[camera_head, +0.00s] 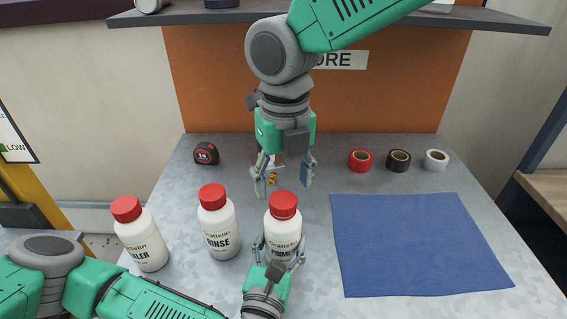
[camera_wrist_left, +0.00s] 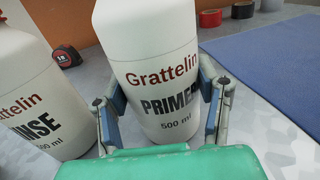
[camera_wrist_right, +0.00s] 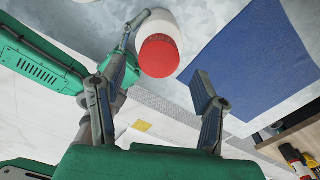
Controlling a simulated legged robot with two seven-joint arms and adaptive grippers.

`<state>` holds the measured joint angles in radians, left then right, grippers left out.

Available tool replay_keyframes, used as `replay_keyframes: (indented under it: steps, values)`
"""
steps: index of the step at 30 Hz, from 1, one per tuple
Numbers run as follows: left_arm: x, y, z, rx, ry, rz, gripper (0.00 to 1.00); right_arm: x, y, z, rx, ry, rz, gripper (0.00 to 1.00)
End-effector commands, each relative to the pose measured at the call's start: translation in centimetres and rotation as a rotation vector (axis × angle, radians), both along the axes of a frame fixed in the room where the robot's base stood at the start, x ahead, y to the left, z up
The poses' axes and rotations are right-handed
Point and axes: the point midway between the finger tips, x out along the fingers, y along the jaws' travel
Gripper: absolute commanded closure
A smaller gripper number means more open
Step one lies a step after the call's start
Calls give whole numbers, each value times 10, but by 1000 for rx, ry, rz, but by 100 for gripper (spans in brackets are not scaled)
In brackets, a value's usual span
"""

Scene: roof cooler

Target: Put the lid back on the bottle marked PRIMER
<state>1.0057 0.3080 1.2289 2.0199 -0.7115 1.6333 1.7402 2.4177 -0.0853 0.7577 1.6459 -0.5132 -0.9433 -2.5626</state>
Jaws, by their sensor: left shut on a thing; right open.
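The white bottle marked PRIMER (camera_head: 284,232) stands upright on the bench in the head view, with a red lid (camera_head: 283,203) on its top. How tightly the lid sits cannot be told. My left gripper (camera_head: 279,244) is shut around the bottle's body from the near side; its fingers also flank the PRIMER label (camera_wrist_left: 160,104) in the left wrist view. My right gripper (camera_head: 285,189) is open and empty, pointing down just behind and above the lid. In the right wrist view the red lid (camera_wrist_right: 158,57) shows beyond the open fingers.
The RINSE bottle (camera_head: 220,232) and another red-lidded bottle (camera_head: 143,245) stand to the left. A blue mat (camera_head: 415,245) lies clear at the right. Tape rolls (camera_head: 398,160) and a tape measure (camera_head: 206,153) are at the back. A shelf (camera_head: 190,17) overhangs the back.

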Motion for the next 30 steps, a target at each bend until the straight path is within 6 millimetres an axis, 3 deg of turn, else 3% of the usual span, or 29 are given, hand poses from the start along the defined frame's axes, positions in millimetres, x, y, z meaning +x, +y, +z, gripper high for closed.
replay_keyframes:
  steps: [3, 9, 20, 24, 25, 30]
  values:
    - [0, 0, 0, 0, -1, 0, 100, -1, 0, -20, -2, 2, 1, 43]
    - [0, 0, 0, 0, -1, 0, 100, -1, 0, -39, 0, 1, 0, 43]
    - [0, 0, 0, 0, -1, 0, 100, -1, 1, -43, 0, -1, 0, 43]
    - [0, 0, 0, 0, -1, 0, 100, -1, 1, -43, 0, -1, 0, 89]
    - [0, 0, 0, 0, -1, 0, 100, -1, 1, -43, 0, -1, 0, 95]
    - [0, 0, 0, 0, -1, 1, 100, 0, 0, -43, -1, -1, -5, 96]
